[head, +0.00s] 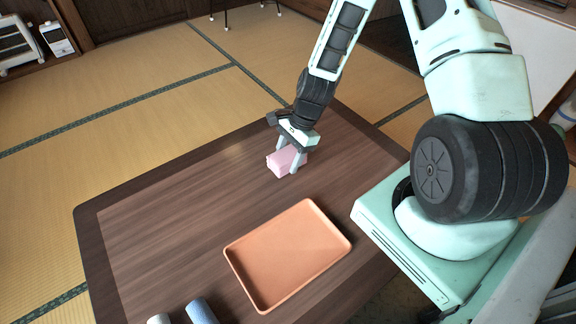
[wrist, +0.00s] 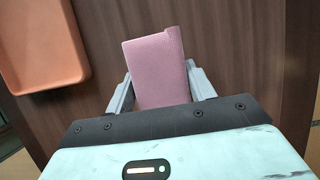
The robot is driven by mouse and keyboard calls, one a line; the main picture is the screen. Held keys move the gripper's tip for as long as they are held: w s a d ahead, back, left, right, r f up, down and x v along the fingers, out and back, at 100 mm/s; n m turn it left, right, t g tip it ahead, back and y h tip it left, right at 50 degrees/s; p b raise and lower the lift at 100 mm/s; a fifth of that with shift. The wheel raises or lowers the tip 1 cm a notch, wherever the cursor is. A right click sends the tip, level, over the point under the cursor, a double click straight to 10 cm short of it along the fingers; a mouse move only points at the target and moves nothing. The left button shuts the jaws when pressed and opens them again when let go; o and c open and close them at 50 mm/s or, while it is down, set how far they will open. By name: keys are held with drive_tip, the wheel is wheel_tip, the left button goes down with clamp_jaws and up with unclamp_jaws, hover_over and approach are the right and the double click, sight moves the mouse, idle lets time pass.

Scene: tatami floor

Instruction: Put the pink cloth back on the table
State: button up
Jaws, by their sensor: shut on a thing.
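The pink cloth (head: 283,161) is a folded block at the far part of the dark wooden table (head: 180,208). My gripper (head: 290,164) is above it with the fingers pointing down, shut on the cloth from both sides. In the wrist view the cloth (wrist: 154,66) sits between the two grey fingers (wrist: 160,88) and extends beyond them. The cloth is on or just above the table top; I cannot tell which.
An empty orange tray (head: 287,254) lies on the table, nearer than the cloth; it also shows in the wrist view (wrist: 45,45). A blue rolled item (head: 201,312) and a pale one (head: 159,319) are at the near edge. The table's left part is clear.

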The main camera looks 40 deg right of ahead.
drive_tip(key=shift+f+b, duration=0.35)
drive_tip(key=shift+f, duration=0.9)
drive_tip(key=shift+f, duration=0.1)
drive_tip(key=o, duration=1)
drive_tip(key=shift+c, duration=0.2)
